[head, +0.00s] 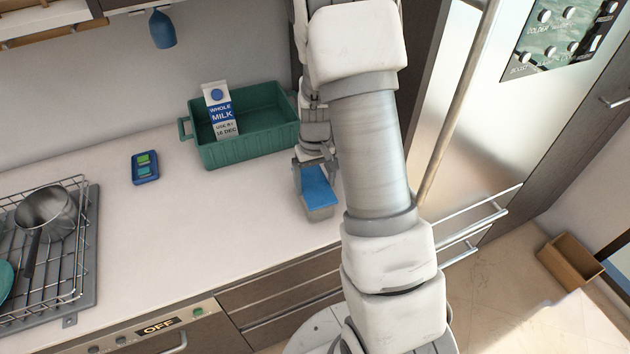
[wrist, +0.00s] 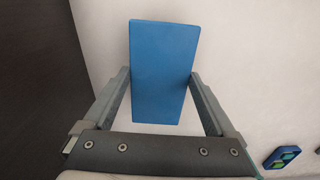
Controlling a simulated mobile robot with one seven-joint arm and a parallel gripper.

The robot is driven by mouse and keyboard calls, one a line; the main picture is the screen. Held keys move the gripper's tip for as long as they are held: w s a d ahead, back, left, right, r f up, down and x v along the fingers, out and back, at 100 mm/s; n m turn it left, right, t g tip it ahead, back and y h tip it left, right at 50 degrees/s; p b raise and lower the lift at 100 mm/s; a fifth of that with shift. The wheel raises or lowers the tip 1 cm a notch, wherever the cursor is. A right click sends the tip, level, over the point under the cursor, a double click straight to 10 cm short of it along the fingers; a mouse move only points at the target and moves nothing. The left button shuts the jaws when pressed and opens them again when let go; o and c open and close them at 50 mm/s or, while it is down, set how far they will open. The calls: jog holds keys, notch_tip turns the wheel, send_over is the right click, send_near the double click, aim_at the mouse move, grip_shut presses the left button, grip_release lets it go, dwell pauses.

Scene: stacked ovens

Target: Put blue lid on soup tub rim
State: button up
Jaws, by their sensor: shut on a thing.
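The blue lid (head: 318,187) is a flat rectangle over the soup tub (head: 320,212), a pale grey tub on the counter near its front edge. My gripper (head: 316,176) is above the tub, shut on the blue lid. In the wrist view, the lid (wrist: 164,72) lies between the two fingers of my gripper (wrist: 162,85), one at each long side. The lid covers the tub's top there, so the rim is hidden. I cannot tell whether the lid touches the rim all round.
A green crate (head: 245,151) holding a milk carton (head: 221,112) stands behind and left of the tub. A small blue device (head: 145,167) lies on the counter (head: 200,225); it also shows in the wrist view (wrist: 282,157). A dish rack (head: 75,255) with a pot (head: 45,213) is at far left.

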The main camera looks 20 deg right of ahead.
aim_at(315, 187)
jog(key=shift+f, duration=0.2)
dwell(0.4)
jog(key=o, duration=1)
notch_tip(315, 187, up, 18)
jog(key=shift+f+b, duration=0.2)
jog(key=shift+b, duration=0.15)
jog(key=s+a+r+t, duration=0.2)
jog(key=s+a+r, duration=0.2)
jog(key=s, duration=0.5)
jog(key=s+a+r+t, duration=0.3)
jog(key=s+a+r, duration=0.2)
jog(key=s, duration=0.5)
jog(key=shift+s+r+n+t, duration=0.25)
jog(key=shift+r+n+t, duration=0.05)
jog(key=shift+n, duration=0.1)
